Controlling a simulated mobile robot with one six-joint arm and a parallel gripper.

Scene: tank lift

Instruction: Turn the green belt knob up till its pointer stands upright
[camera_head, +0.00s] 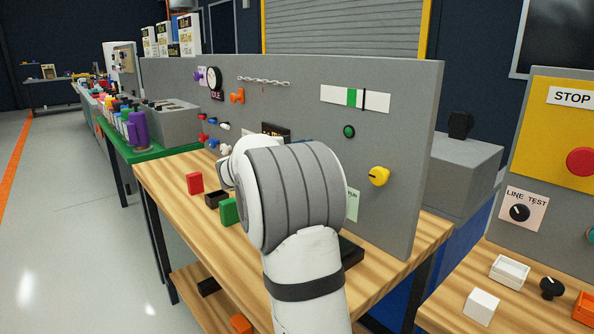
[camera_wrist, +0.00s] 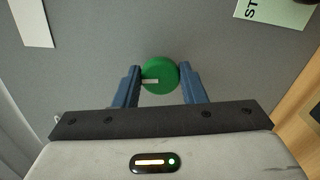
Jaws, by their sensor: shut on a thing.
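The green belt knob (camera_wrist: 161,72) is a round green disc on the grey panel. Its pale pointer mark (camera_wrist: 150,81) lies nearly level in the wrist view, running from the middle to the left edge. My gripper (camera_wrist: 160,78) has its two blue fingers on either side of the knob, shut on it. In the head view my white arm covers the knob and my fingers, so neither shows there.
The grey panel (camera_head: 415,150) stands on a wooden bench (camera_head: 160,182). A yellow knob (camera_head: 380,176), a round green button (camera_head: 349,132) and a pale green paper (camera_head: 352,206) are right of my arm. Red (camera_head: 194,184) and green (camera_head: 228,212) blocks lie left of it.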

